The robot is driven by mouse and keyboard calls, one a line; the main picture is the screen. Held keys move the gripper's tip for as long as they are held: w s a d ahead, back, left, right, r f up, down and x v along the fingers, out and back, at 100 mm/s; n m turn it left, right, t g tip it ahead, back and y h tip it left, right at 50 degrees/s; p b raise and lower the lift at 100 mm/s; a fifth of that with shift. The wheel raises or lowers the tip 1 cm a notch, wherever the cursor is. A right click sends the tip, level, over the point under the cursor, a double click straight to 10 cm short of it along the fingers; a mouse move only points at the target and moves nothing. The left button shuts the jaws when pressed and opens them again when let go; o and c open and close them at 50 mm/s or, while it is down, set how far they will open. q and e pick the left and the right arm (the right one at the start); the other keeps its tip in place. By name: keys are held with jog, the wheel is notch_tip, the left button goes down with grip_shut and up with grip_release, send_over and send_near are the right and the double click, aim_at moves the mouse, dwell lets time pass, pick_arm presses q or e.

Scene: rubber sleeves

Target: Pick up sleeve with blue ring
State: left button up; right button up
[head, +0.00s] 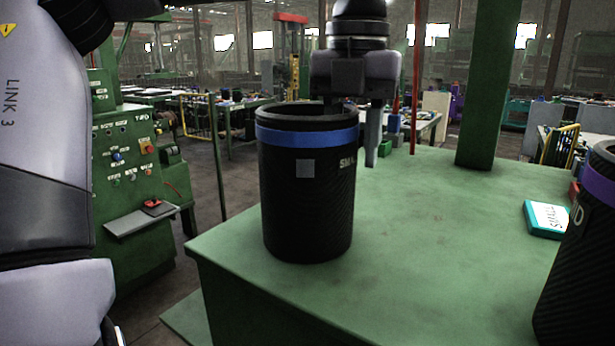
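The sleeve with the blue ring (306,190) is a black upright cylinder on the green table, near its left edge. Its blue band runs just under the open rim, with a grey square and partly visible white lettering below. My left gripper (354,118) points down over the right side of its rim. One grey finger hangs outside, at the sleeve's right; the other appears to go into the opening, where its tip is hidden. The fingers look apart, with the sleeve wall between them; contact is not clear. My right gripper is not in view.
A second black sleeve with a purple ring (580,240) stands at the right edge, cut off. A teal sign (546,218) lies near it. A green post (490,90) rises from the back of the green table (440,260). The table's middle is clear.

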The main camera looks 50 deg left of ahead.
pick_arm(q)
jog(key=shift+f, duration=0.5)
grip_shut()
jog(key=shift+r, duration=0.1)
dwell(1.0)
